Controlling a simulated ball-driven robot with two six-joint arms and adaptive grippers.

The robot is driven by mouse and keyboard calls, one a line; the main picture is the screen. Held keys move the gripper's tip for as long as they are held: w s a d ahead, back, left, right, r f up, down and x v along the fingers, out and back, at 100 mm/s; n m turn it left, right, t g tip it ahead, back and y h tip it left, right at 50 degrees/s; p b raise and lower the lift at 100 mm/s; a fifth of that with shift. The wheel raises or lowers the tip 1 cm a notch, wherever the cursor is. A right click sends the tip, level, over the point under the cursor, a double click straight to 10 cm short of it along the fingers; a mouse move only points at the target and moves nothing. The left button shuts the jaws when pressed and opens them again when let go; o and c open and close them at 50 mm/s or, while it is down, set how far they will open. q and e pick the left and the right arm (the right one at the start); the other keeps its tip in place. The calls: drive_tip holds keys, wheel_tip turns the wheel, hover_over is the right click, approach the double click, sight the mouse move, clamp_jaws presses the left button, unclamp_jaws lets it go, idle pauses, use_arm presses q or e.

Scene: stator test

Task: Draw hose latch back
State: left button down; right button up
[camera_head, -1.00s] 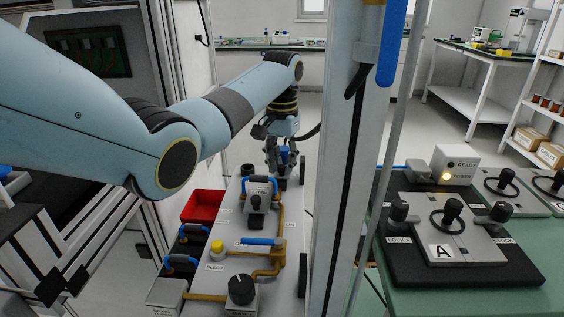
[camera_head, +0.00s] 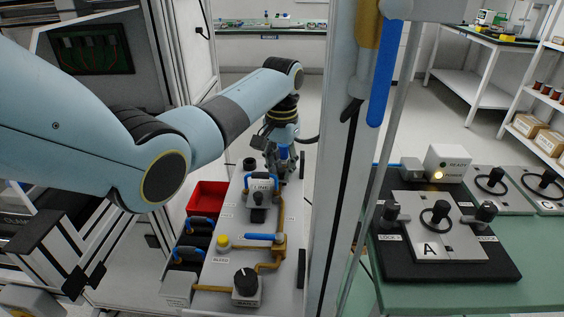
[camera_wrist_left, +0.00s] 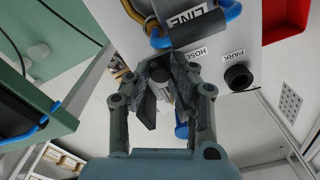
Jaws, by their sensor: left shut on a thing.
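My left gripper (camera_head: 283,160) is at the far end of the white panel (camera_head: 226,262), past the LINE block (camera_head: 262,185). In the left wrist view its two dark fingers (camera_wrist_left: 160,92) close around a small grey latch part (camera_wrist_left: 160,80), beside the HOSE label (camera_wrist_left: 196,53). A blue piece (camera_wrist_left: 182,129) shows just beyond the fingers. The fingers hide much of the latch, and I cannot tell how far back it sits. My right gripper is not in view.
The black PARK socket (camera_wrist_left: 238,77) is beside the latch. A blue-handled valve (camera_head: 262,237), yellow knob (camera_head: 223,240) and black dial (camera_head: 246,282) are nearer on the panel. A red bin (camera_head: 207,196) is left, a white upright (camera_head: 335,150) right.

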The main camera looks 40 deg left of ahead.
sight(281, 171)
use_arm(q)
drive_tip(key=c, duration=1.2)
unclamp_jaws()
drive_tip(key=shift+s, duration=0.1)
drive_tip(key=shift+o, duration=0.2)
drive_tip(key=shift+r, duration=0.1)
wheel_tip(281, 171, up, 12)
drive_tip(key=shift+s+f, duration=0.1)
drive_tip(key=shift+f, duration=0.1)
